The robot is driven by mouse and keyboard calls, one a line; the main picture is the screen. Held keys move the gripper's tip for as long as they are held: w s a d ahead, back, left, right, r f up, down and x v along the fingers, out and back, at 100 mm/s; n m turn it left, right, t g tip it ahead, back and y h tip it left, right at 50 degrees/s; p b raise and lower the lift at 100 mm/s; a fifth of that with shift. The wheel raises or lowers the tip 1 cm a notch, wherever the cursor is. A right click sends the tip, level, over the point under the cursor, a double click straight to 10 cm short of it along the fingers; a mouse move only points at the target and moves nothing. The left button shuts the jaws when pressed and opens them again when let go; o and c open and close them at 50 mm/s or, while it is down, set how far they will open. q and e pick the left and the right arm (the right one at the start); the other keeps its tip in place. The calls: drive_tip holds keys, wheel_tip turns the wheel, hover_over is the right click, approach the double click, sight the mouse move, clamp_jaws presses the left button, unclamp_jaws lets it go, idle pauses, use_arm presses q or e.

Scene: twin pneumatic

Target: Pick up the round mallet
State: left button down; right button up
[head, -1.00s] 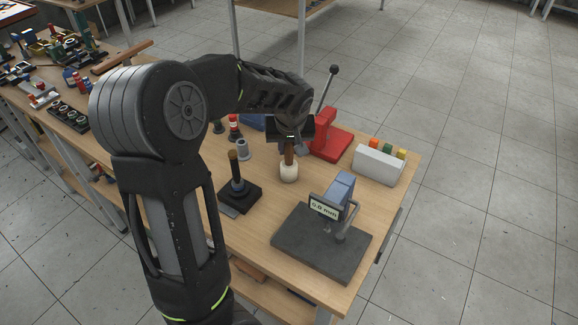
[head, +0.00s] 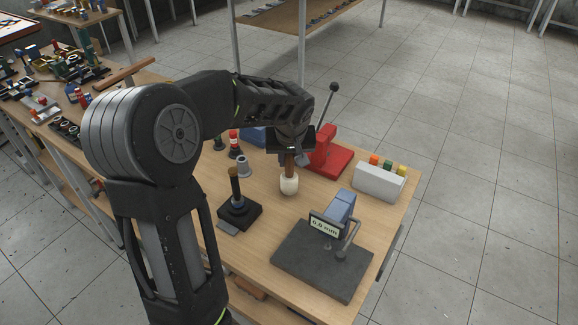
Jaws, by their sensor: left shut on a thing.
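The round mallet (head: 289,185) has a pale rounded head at the bottom and a brown handle pointing up. It hangs upright below my left gripper (head: 290,153), which is shut on the handle's upper part. The mallet head is over the wooden table (head: 258,258); I cannot tell whether it touches the top or is just above it. The fingertips are mostly hidden by the dark gripper body. My right gripper is not in view.
A red lever press (head: 329,155) stands behind right of the mallet. A white block with coloured pegs (head: 379,184) is at right. A grey plate with a gauge (head: 318,262) lies in front. A black-based stand (head: 239,212) and grey cylinder (head: 244,166) are to the left.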

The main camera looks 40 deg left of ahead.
use_arm(q)
wheel_tip(320, 180, up, 8)
drive_tip(key=shift+r, duration=0.15)
idle(0.7)
